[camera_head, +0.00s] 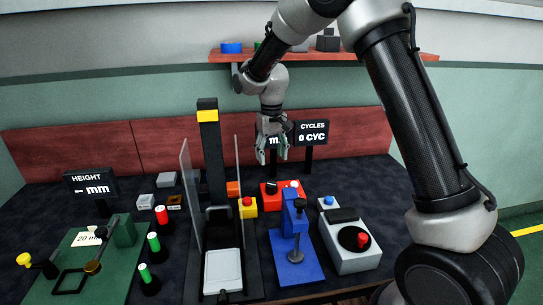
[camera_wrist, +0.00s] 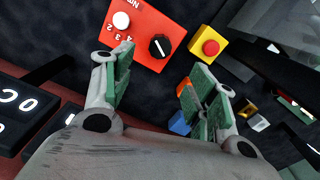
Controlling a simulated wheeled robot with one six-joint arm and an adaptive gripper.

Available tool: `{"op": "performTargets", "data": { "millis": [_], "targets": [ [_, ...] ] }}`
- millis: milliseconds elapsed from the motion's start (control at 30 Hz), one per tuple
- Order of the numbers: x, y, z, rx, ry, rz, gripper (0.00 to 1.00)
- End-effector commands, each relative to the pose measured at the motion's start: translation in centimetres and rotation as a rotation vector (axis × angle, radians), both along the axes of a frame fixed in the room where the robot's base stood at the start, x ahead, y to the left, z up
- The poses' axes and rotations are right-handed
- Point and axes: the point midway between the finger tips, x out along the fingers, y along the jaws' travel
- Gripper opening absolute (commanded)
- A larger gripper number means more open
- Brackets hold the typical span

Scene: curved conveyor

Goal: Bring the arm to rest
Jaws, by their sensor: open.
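My gripper (camera_head: 271,150) hangs from my arm above the back of the dark workbench (camera_head: 150,203), fingers pointing down. In the wrist view my gripper (camera_wrist: 160,95) has its two green-padded fingers spread apart with nothing between them. Below and beyond the fingers lies a red control box (camera_wrist: 150,28) with a black knob and a white button. The red box also shows in the head view (camera_head: 270,200). A yellow box with a red button (camera_wrist: 208,47) sits right of it. My gripper is clear of both boxes.
A blue press (camera_head: 291,248), a grey box with a red-knobbed dial (camera_head: 347,240) and a tall black stand (camera_head: 209,150) with clear panels occupy the bench. A green board (camera_head: 75,262) lies left. Display signs (camera_head: 311,132) stand close behind my gripper. A shelf (camera_head: 330,56) hangs above.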

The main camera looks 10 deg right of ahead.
Motion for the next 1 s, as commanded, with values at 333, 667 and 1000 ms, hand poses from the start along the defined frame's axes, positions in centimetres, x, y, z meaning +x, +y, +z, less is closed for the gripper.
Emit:
{"op": "performTargets", "data": {
  "millis": [333, 667, 1000],
  "targets": [
    [-1.2, -0.5, -0.7, -0.014, 0.035, 0.032, 0.58],
    [-11.7, -7.5, 3.7, -0.035, 0.101, 0.052, 0.58],
    [-23.8, -16.5, 11.5, 0.007, -0.022, -0.044, 0.58]
  ]
}}
